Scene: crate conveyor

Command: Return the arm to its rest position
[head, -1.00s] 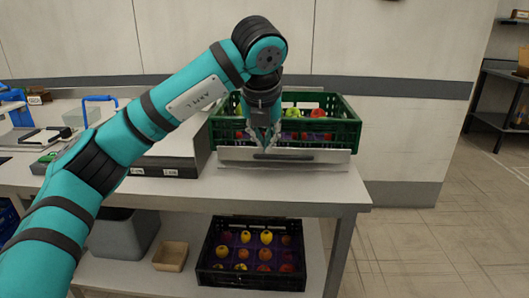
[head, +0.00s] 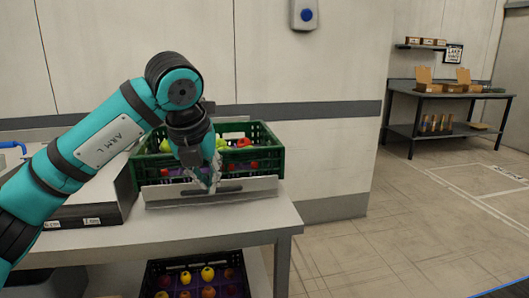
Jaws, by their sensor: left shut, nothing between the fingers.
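My left arm reaches in from the left in the head view, bent at the elbow with the forearm pointing down. My left gripper (head: 212,182) is shut and empty. It hangs in front of the green crate (head: 271,158) on the table and overlaps the upright metal plate (head: 255,188) at the crate's near side; I cannot tell whether it touches either. The crate holds red and green fruit, partly hidden by my arm. My right gripper is not in view.
The white table (head: 200,228) ends at a corner right of the crate. A dark crate (head: 146,283) of fruit sits on the lower shelf. Open floor lies to the right, with a dark bench (head: 440,93) against the far wall. A blue-button box (head: 305,15) is on the wall.

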